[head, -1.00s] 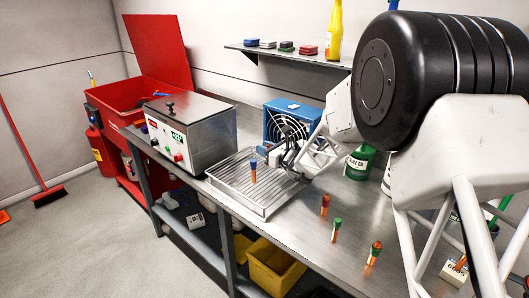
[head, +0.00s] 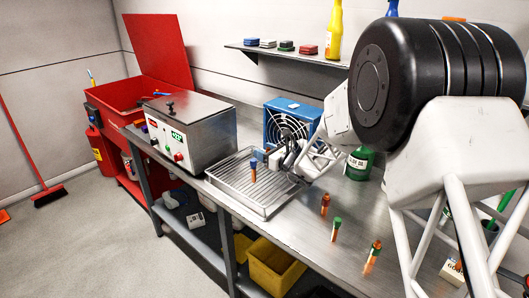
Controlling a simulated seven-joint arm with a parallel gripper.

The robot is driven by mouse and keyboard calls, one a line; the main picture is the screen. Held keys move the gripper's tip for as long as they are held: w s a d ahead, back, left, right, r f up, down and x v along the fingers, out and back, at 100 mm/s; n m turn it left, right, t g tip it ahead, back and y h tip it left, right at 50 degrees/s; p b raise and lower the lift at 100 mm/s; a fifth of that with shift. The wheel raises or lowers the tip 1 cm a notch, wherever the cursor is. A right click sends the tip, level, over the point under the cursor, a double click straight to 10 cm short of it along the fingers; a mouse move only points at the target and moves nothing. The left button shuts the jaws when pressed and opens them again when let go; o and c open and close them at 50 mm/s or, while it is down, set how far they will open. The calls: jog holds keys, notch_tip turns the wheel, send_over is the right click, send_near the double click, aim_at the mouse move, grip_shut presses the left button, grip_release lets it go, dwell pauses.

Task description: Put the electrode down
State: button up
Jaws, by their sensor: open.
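A blue-topped copper electrode (head: 253,171) stands upright at the wire drip tray (head: 243,207), near its right part. My gripper (head: 264,158) is just behind and to the right of the electrode's blue top, low over the tray. Its jaws are open; at this size I cannot tell whether a finger still touches the electrode. Three more electrodes stand on the bench to the right: a red-topped one (head: 325,204), a green-topped one (head: 336,228) and an orange-and-green one (head: 372,256).
A blue fan (head: 291,122) stands behind the tray, and a steel box with buttons (head: 196,132) to its left. A green bottle (head: 359,163) stands by my arm. A shelf (head: 290,53) hangs above. The bench front (head: 290,236) is clear.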

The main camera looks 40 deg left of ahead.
jog(key=shift+r, duration=0.15)
jog(key=shift+d, duration=0.8)
jog(key=d, duration=0.3)
jog(key=shift+d, duration=0.25)
notch_tip(320, 180, up, 7)
dwell(0.5)
